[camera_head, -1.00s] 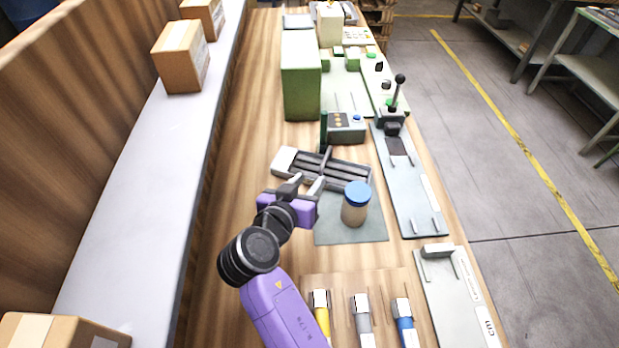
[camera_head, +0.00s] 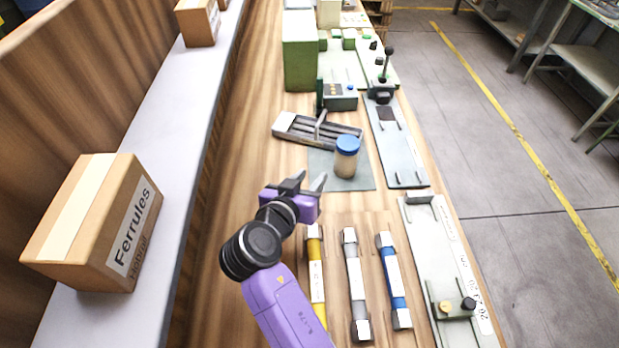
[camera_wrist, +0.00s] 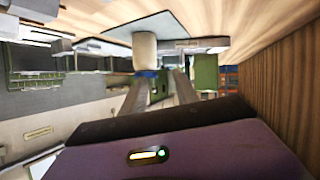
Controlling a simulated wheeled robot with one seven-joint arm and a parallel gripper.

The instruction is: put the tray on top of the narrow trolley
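A grey tray (camera_head: 290,131) with long compartments and a handle-like bar lies on the wooden bench, in the upper middle of the head view. My gripper (camera_head: 305,181) is in front of it, nearer to me and apart from it. The two fingers are spread with nothing between them; they also show apart in the wrist view (camera_wrist: 160,88). I cannot make out a narrow trolley in either view.
A blue-lidded jar (camera_head: 346,158) stands on a grey mat (camera_head: 322,168). Several coloured tools, including a yellow one (camera_head: 316,278), lie near my arm. A Ferrules carton (camera_head: 90,225) sits on the left shelf (camera_head: 185,125). The floor (camera_head: 470,150) to the right is open.

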